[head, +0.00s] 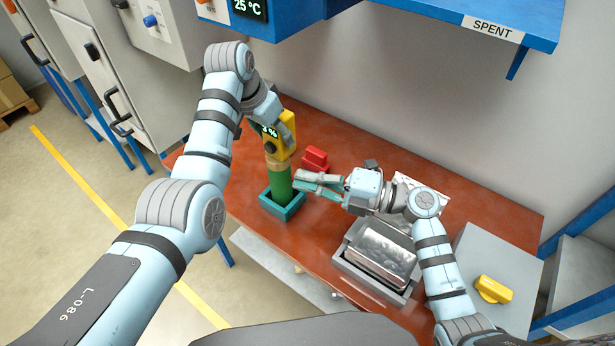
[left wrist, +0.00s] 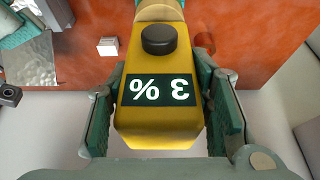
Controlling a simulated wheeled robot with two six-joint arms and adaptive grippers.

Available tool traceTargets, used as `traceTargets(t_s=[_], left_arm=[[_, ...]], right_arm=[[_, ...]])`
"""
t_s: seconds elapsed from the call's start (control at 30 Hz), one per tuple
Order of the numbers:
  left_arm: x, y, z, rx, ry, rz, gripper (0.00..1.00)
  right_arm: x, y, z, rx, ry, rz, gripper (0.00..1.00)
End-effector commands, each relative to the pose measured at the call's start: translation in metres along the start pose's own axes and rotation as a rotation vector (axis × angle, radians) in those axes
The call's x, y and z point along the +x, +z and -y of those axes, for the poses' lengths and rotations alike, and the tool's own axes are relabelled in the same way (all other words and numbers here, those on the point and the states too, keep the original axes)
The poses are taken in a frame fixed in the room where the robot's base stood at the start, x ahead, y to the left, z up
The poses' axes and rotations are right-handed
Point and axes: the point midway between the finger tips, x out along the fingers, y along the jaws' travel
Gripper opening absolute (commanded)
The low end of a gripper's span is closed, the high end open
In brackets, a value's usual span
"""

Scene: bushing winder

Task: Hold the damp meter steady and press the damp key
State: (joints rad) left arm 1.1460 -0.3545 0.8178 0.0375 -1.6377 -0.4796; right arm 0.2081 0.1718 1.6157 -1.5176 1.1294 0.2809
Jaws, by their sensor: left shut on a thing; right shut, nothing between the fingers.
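The yellow damp meter (head: 283,140) is held upright over the green cylinder (head: 279,184), which stands in a teal square holder (head: 282,207). I cannot tell whether the meter touches the cylinder's tan top. My left gripper (left wrist: 163,115) is shut on the meter, one finger on each side of its body. The dark display (left wrist: 158,91) reads 3 %, upside down in the left wrist view. The round black damp key (left wrist: 158,40) sits beside the display, with nothing over it. My right gripper (head: 322,186) is shut and empty, just right of the cylinder, lower than the key.
A red block (head: 314,158) lies behind my right gripper. A shiny metal block (head: 384,248) sits in a grey tray (head: 350,266) at the front. A grey box with a yellow knob (head: 493,289) is at right. A blue shelf marked SPENT (head: 492,29) overhangs the back.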

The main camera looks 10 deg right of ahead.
Motion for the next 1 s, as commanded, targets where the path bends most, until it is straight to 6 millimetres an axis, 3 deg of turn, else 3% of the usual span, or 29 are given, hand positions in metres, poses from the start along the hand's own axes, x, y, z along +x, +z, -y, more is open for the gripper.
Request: traceTargets(t_s=[0.3,0.33,0.47,0.8,1.0], left_arm=[[0.002,0.002,0.0,-0.001,0.001,0.005,0.13],[0.002,0.002,0.0,-0.001,0.001,0.005,0.48],[0.001,0.001,0.0,-0.001,0.0,0.003,0.69],[-0.003,0.0,0.0,0.0,-0.001,0.0,0.7],[-0.039,-0.001,0.002,-0.001,-0.002,-0.003,0.7]], right_arm=[[0.0,0.0,0.0,0.0,0.0,0.0,0.0],[0.0,0.0,0.0,0.0,0.0,0.0,0.0],[0.0,0.0,0.0,0.0,0.0,0.0,0.0],[0.0,0.0,0.0,0.0,0.0,0.0,0.0],[0.0,0.0,0.0,0.0,0.0,0.0,0.0]])
